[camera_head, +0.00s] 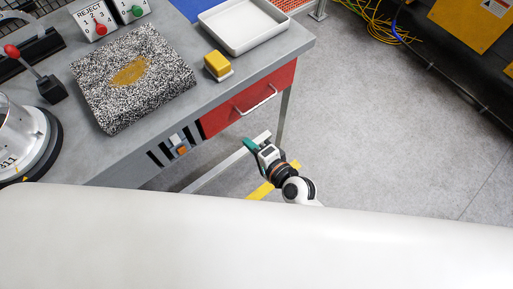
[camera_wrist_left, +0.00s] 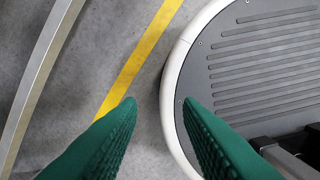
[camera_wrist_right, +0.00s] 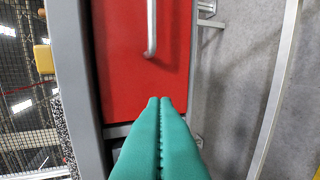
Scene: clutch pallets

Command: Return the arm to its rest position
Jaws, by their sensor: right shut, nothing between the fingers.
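My right gripper (camera_head: 249,145) hangs in front of the workbench (camera_head: 225,104), below and beside the red drawer. It is shut and empty; in the right wrist view its green fingertips (camera_wrist_right: 160,102) are pressed together, with the red drawer front (camera_wrist_right: 145,70) beyond them. My left gripper (camera_wrist_left: 159,102) shows only in the left wrist view. Its green fingers are apart with nothing between them, above the floor and the edge of my own base. The left arm is hidden in the head view.
The red drawer (camera_head: 255,98) has a metal handle. On the bench are a speckled block (camera_head: 110,95), a yellow block (camera_head: 217,64), a white tray (camera_head: 244,47) and a lever (camera_head: 38,70). Floor on the right is clear; yellow cables (camera_head: 375,25) lie at the back.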

